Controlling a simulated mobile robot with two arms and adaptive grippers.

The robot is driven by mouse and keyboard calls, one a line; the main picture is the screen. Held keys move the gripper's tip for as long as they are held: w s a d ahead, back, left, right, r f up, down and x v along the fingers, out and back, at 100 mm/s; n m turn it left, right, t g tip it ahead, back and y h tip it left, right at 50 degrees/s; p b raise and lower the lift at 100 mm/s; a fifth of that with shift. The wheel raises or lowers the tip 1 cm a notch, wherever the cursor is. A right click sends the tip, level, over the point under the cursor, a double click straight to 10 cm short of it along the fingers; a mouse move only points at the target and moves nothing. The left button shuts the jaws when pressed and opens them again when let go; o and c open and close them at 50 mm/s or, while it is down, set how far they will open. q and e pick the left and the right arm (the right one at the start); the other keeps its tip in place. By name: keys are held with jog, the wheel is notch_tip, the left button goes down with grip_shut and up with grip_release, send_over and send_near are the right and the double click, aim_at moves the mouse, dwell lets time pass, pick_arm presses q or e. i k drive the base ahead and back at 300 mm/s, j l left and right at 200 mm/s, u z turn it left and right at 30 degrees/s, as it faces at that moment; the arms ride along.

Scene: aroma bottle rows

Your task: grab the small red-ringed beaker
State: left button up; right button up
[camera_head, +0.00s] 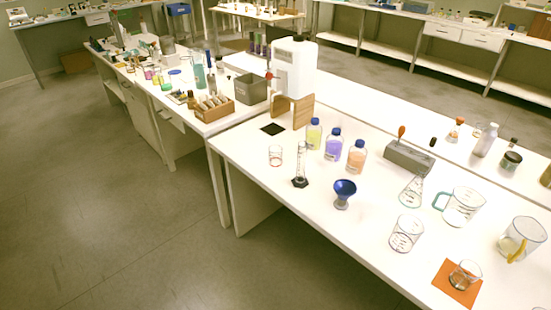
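A small clear beaker with a red ring (275,155) stands upright on the white bench in the head view. It is near the bench's left front edge, left of a tall measuring cylinder (300,165) with a dark foot. Another small glass beaker (464,274) stands on an orange mat (447,287) at the lower right; I cannot tell its ring colour clearly. Neither of my grippers shows in this view.
Behind the beaker stand bottles with yellow (314,134), violet (333,145) and orange (356,157) contents. A blue funnel (344,193), a larger beaker (406,234), a conical flask (412,192) and jugs stand to the right. Open floor (130,220) lies in front at left.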

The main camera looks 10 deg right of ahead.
aim_at(274, 150)
jog(key=i+l+u, duration=0.3)
jog(key=u, duration=0.15)
jog(key=i+l+u, duration=0.25)
jog(key=l+u, duration=0.2)
